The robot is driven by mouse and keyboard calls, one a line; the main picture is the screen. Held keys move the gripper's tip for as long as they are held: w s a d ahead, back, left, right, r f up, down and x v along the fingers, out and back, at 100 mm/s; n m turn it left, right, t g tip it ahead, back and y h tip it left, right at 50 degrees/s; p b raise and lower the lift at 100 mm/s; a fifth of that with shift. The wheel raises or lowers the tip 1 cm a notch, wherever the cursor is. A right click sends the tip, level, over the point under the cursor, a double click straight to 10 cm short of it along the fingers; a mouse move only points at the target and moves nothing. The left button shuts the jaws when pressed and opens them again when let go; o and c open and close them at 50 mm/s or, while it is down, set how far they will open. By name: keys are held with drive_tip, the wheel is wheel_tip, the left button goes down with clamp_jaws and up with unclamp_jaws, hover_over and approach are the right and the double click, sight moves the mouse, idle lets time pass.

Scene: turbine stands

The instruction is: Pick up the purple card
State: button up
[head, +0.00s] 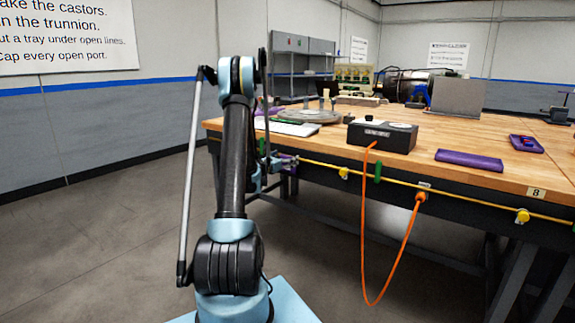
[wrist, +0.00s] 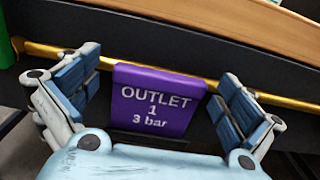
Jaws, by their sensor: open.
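The purple card (wrist: 157,103), printed "OUTLET 1 3 bar", stands against the dark front of the bench, in front of the yellow pipe. Its lower edge is close to a dark ledge, partly hidden by my gripper's body. My gripper (wrist: 156,82) is open, with one finger on each side of the card and a visible gap on both sides. In the head view my gripper (head: 277,166) is low at the bench's front left, where a little purple shows beside it.
The wooden bench (head: 440,129) has the yellow pipe (head: 325,167) along its front. A purple pouch (head: 469,160) and a purple device (head: 525,143) lie on top. Floor at left is clear.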

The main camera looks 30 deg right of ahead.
drive_tip(key=c, duration=0.9)
